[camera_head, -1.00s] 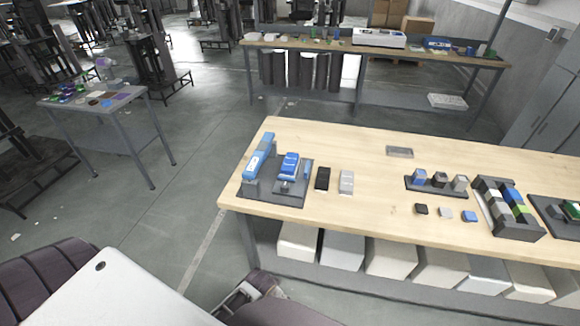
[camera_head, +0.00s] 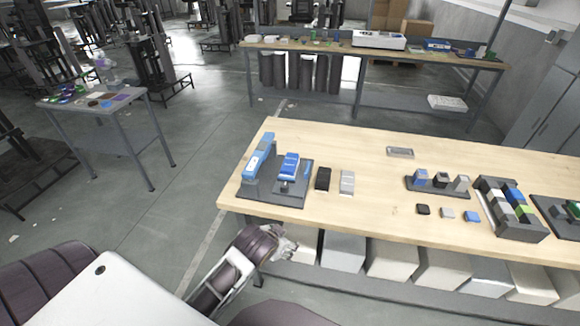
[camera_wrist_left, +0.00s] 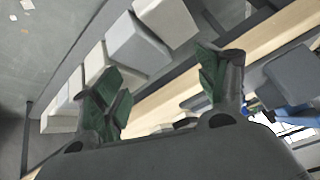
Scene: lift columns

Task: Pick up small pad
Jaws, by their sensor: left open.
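Three small pads lie in a row near the front of the wooden table in the head view: a black one (camera_head: 423,209), a light grey one (camera_head: 447,214) and a blue one (camera_head: 472,216). A larger black pad (camera_head: 323,178) and a larger grey pad (camera_head: 347,182) lie farther left. I cannot tell which is meant by small pad. My left gripper (camera_head: 285,246) is at the table's front edge, left of the small pads and apart from them. In the left wrist view the gripper (camera_wrist_left: 162,78) is open and empty. My right gripper is not in view.
The wooden table (camera_head: 380,218) has light bins (camera_head: 392,257) beneath it. A dark stand with blue devices (camera_head: 272,190) is at its left. A holder with small blocks (camera_head: 437,188) stands behind the pads, and a dark tray (camera_head: 510,215) to their right. The table middle is mostly clear.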

